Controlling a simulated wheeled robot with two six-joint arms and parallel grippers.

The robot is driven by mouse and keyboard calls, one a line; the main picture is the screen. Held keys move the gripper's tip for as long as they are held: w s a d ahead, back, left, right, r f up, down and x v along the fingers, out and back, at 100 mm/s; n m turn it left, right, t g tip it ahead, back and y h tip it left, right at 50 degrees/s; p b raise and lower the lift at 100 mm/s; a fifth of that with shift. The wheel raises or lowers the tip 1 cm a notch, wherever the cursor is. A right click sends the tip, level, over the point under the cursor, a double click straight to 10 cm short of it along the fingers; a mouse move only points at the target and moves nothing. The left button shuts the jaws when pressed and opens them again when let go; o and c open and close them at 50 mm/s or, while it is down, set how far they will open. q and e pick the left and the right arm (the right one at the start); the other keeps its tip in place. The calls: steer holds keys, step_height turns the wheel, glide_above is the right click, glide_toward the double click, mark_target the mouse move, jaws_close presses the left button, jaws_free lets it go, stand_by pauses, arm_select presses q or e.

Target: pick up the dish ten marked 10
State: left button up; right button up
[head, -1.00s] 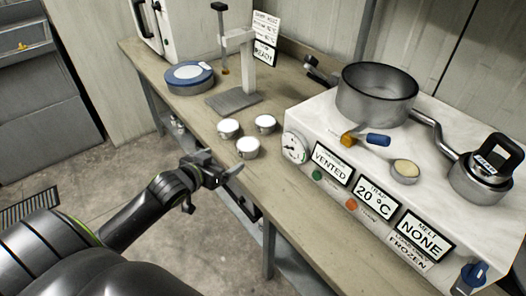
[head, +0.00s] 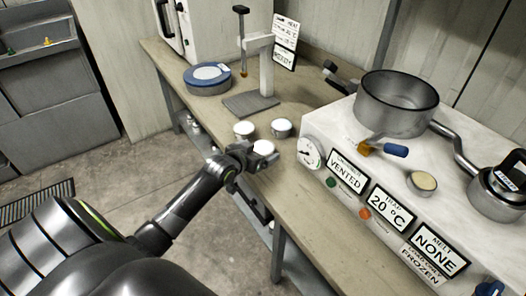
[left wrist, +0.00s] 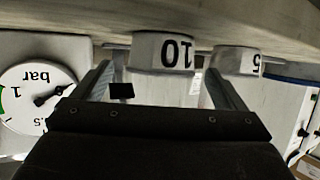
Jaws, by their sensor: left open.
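Three small white-topped dishes stand in a cluster on the bench. The dish ten (left wrist: 165,52) shows its mark 10 upside down in the left wrist view, between my finger tips. It appears to be the front dish (head: 263,147) in the head view, partly hidden by my gripper. My left gripper (head: 264,157) is open at the bench's front edge, close to that dish; contact cannot be told. A dish marked 5 (left wrist: 238,61) stands beside it, apparently the left dish (head: 244,130). The third dish (head: 282,127) stands behind; its mark is not readable.
A white console (head: 320,125) with a gauge (head: 311,152) stands close right of the dishes. A pot (head: 398,103) sits on it. A grey stand (head: 251,104) is behind the dishes, with a blue-rimmed round container (head: 208,79) to its left. Bare bench (head: 310,215) lies at front right.

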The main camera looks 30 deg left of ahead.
mark_target(263, 147)
arm_select(q)
steer(key=shift+x, duration=2.45)
steer(key=shift+r, duration=0.1)
steer(key=c, duration=1.1)
